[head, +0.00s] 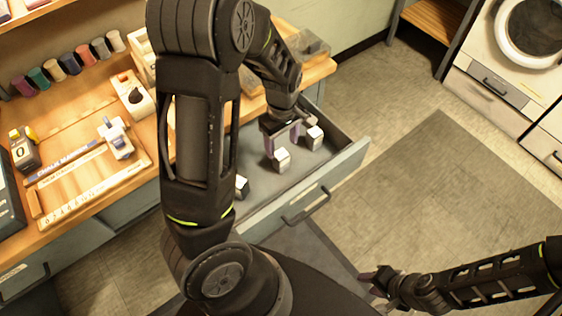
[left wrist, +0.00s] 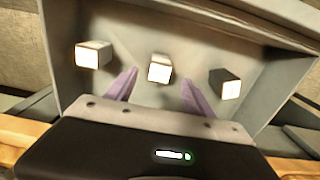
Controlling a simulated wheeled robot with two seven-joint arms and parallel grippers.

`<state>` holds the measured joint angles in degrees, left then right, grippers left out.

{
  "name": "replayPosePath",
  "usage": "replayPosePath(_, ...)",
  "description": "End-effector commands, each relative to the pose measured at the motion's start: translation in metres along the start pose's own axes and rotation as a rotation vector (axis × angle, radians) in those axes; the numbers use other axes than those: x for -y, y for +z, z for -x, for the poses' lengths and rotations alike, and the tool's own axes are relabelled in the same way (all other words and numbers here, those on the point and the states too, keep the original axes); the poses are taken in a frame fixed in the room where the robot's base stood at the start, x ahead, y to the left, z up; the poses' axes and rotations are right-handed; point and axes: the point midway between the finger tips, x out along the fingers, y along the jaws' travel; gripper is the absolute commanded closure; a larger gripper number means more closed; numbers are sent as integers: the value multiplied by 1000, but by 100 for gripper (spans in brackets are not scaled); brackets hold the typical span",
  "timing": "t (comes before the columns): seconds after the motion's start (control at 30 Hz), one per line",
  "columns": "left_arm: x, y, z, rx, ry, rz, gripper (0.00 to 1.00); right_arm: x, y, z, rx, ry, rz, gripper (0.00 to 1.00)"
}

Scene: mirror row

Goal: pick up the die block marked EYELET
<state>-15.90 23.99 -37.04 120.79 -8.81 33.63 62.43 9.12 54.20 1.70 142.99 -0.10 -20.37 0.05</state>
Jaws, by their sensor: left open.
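Three small die blocks stand apart in the open drawer, with white faces too small to read, so I cannot tell which is marked EYELET. In the head view one block (head: 282,160) is just below my left gripper (head: 281,142), another block (head: 314,138) is to its right, and a third block (head: 242,187) is partly hidden by my arm. In the left wrist view my left gripper (left wrist: 160,79) is open and empty, its purple fingers either side of the middle block (left wrist: 160,68). The others are a left block (left wrist: 93,55) and a right block (left wrist: 226,84). My right gripper (head: 377,282) is low at right.
The drawer (head: 345,160) has raised walls around the blocks and a handle on its front. The wooden worktop (head: 85,105) holds thread spools (head: 68,64), a labelled stamp-like tool (head: 116,138) and trays. Open floor (head: 430,190) lies to the right.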

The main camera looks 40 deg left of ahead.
Motion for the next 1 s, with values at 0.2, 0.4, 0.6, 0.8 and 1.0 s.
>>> replayPosePath(0.2, 0, 0, -10, 0, -2, 1, 38, -1, 0, -2, 0, 0, 0, 64)
replayPosePath(0.4, 0, 0, -26, 0, -1, 0, 38, -1, 0, -3, 0, 0, 0, 64)
replayPosePath(0.6, 0, 0, -26, 0, 0, 0, 38, -1, 0, -3, 0, 1, 0, 64)
replayPosePath(0.8, 1, -2, -37, 1, -3, 1, 38, -1, 0, -3, 0, 1, 0, 64)
replayPosePath(1.0, 1, -5, -66, 0, -4, 1, 38, -1, 0, -3, 0, 1, 0, 64)
